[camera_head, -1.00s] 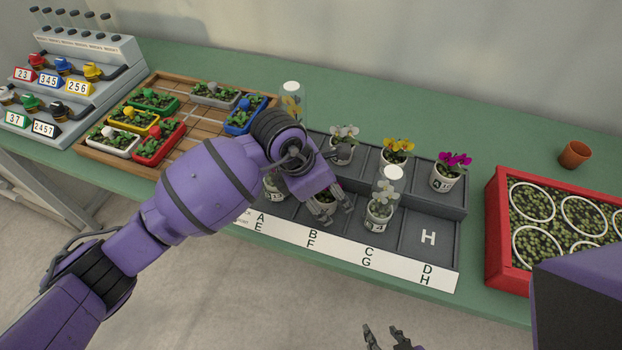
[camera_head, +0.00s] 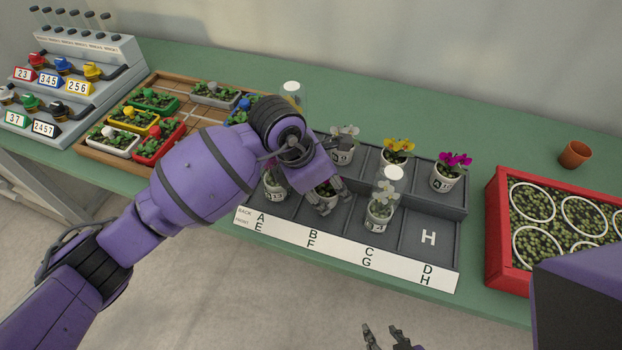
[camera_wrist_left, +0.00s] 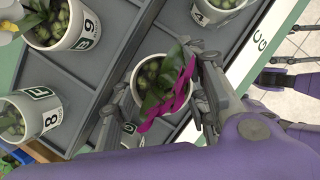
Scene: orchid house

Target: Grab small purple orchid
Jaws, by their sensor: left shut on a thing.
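A small potted orchid with purple-magenta petals (camera_wrist_left: 180,88) and green leaves sits in a white pot (camera_wrist_left: 146,67) in the left wrist view. In the head view this pot stands in the front row at F, mostly hidden by my left gripper (camera_head: 328,207). My left gripper is shut on the pot, with a finger on either side of it. Its fingers also show in the left wrist view (camera_wrist_left: 162,85). Another purple orchid (camera_head: 455,160) stands in the back row at D. My right gripper (camera_head: 387,339) is open and empty at the bottom edge.
A yellow orchid (camera_head: 398,146) and a white one (camera_head: 345,135) stand in the back row. A white orchid under a clear cover (camera_head: 389,182) is right of my left gripper. A red crate (camera_head: 494,235) stands to the right.

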